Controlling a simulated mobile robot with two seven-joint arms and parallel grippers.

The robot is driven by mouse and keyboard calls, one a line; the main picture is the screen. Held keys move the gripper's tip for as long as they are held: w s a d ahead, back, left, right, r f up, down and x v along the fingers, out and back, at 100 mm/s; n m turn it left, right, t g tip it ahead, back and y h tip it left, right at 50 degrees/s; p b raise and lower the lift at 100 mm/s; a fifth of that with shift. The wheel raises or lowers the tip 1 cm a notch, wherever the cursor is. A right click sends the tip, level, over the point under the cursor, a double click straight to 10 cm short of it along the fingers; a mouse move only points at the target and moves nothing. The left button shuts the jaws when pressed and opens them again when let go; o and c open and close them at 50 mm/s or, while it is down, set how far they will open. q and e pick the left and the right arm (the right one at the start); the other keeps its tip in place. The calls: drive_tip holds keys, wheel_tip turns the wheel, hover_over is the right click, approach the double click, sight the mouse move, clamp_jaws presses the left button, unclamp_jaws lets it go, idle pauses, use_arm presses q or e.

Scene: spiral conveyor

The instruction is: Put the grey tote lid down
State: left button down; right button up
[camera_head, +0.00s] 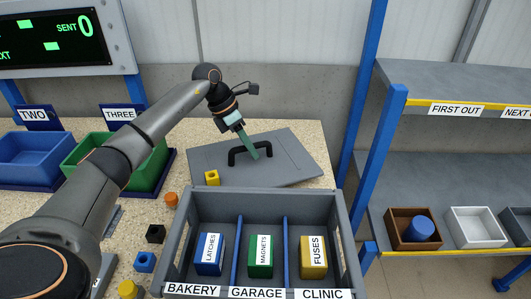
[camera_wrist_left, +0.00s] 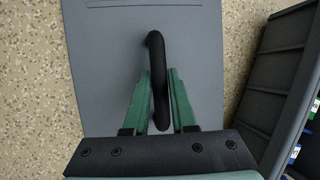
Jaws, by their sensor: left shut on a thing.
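The grey tote lid (camera_head: 290,155) lies on the speckled table behind the grey tote, with a black handle on its top. My left gripper (camera_head: 252,152) is shut on the black handle. In the left wrist view the green fingers of my left gripper (camera_wrist_left: 160,100) stand either side of the handle, with the flat lid (camera_wrist_left: 100,60) below. I cannot tell whether the lid rests fully on the table. The open grey tote (camera_head: 345,225) holds a blue LATCHES box (camera_head: 210,255), a green MAGNETS box (camera_head: 261,258) and a yellow FUSES box (camera_head: 313,258). My right gripper is not in view.
Several small blocks lie left of the tote. A blue bin (camera_head: 35,155) and a green bin (camera_head: 85,150) stand at the left. A blue-posted shelf (camera_head: 440,170) stands at the right.

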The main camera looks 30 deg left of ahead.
sight(270, 161)
use_arm(q)
drive_tip(key=d, duration=0.1)
drive_tip(key=w+d, duration=0.1)
drive_tip(key=w+d+p, duration=0.1)
drive_tip(key=shift+d+f, duration=0.25)
drive_tip(key=shift+d, duration=0.15)
drive_tip(key=shift+a+f, duration=0.15)
drive_tip(key=shift+f, duration=0.25)
drive_tip(key=shift+f, duration=0.1)
drive_tip(key=c, duration=0.7)
unclamp_jaws()
drive_tip(key=shift+f, duration=0.1)
drive_tip(key=shift+c, duration=0.2)
drive_tip(key=shift+r, duration=0.3)
drive_tip(key=v, duration=1.1)
drive_tip(key=shift+s+a+r, duration=0.2)
drive_tip(key=shift+r, duration=0.1)
